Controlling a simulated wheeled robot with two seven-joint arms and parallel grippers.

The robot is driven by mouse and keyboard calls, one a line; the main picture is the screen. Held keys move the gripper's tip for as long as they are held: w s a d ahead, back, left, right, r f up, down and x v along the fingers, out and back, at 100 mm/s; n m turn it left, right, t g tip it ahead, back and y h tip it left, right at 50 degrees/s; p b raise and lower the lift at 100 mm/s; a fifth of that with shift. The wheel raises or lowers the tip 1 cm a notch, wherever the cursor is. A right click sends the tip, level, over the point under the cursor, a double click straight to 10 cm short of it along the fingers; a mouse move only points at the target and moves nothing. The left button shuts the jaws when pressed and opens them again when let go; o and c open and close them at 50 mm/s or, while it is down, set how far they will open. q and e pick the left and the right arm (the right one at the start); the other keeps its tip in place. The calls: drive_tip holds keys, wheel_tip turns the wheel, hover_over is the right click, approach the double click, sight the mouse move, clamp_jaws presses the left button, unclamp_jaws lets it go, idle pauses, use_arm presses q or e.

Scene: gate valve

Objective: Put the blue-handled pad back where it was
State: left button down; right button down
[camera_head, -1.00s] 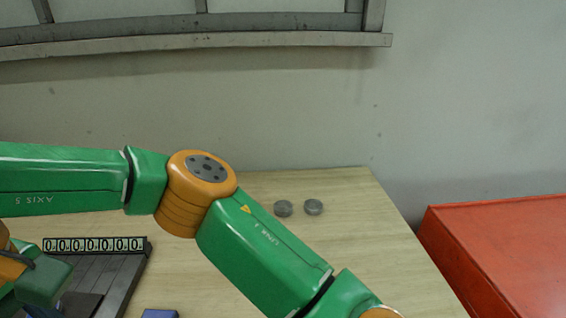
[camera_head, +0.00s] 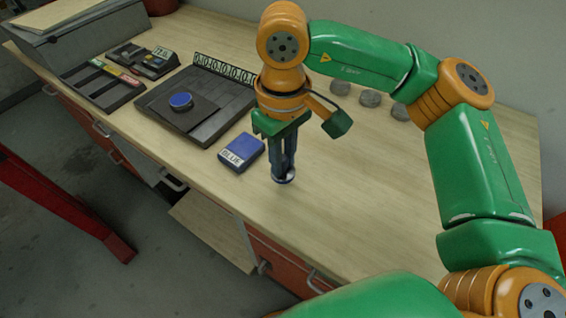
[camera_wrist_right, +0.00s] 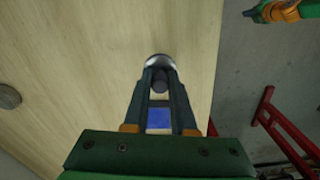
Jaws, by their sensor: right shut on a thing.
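A dark square piece with a round blue top (camera_head: 180,101) sits on the grey slatted tray left of my right gripper; I take it for the blue-handled pad. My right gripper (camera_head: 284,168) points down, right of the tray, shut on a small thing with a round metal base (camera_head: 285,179). In the right wrist view this round-based thing (camera_wrist_right: 158,61) shows at the fingertips, its dark stem between the fingers. I cannot tell whether its base touches the table. A blue box marked BLUE (camera_head: 238,152) lies just left of the gripper.
The grey tray (camera_head: 208,122) has a row of number plates (camera_head: 222,70) along its back. Several grey discs (camera_head: 370,98) stand behind the right gripper. Other holders (camera_head: 141,60) stand at the far left. The table front right of the blue box is clear.

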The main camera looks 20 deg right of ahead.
wheel_tip(320, 180, down, 2)
drive_tip(key=shift+a+f+p, duration=0.1)
drive_tip(key=shift+f+p, duration=0.1)
drive_tip(key=shift+p, duration=0.2)
drive_tip(key=shift+f+b, duration=0.35)
drive_tip(key=shift+f, duration=0.05)
drive_tip(key=c, duration=0.7)
unclamp_jaws()
drive_tip(key=shift+r, duration=0.1)
drive_tip(key=shift+c, duration=0.2)
